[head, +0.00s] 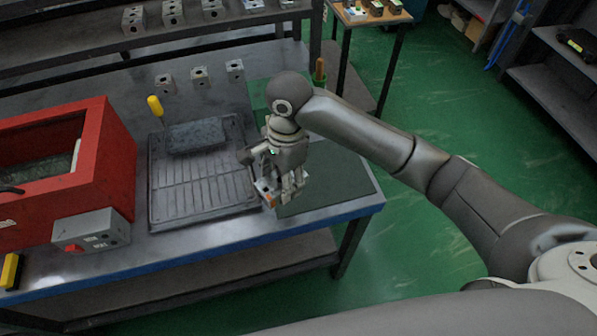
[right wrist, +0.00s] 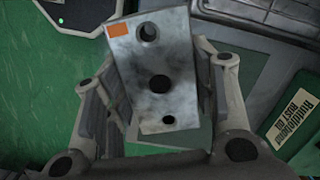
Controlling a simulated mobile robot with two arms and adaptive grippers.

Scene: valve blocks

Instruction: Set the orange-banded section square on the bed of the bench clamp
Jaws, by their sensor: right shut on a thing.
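The orange-banded section is a grey metal block (right wrist: 178,62) with several round holes and an orange patch near one corner. My right gripper (right wrist: 160,85) is shut on it, one finger on each side, and the block looks slightly turned between the fingers. In the head view, my right gripper (head: 281,190) points down near the right edge of a dark ribbed tray, and the block (head: 264,187) shows partly between its fingers. I cannot identify the bench clamp with certainty; a yellow handle (head: 155,105) stands at the back left of the tray, near a dark grey slab (head: 196,135). My left gripper is out of view.
The ribbed tray (head: 205,185) lies mid-bench. A red open-fronted box (head: 118,150) and a grey control box (head: 92,229) stand left. Several small holed blocks (head: 200,76) line the back. A dark mat (head: 335,190) lies right of the tray, near the blue bench edge.

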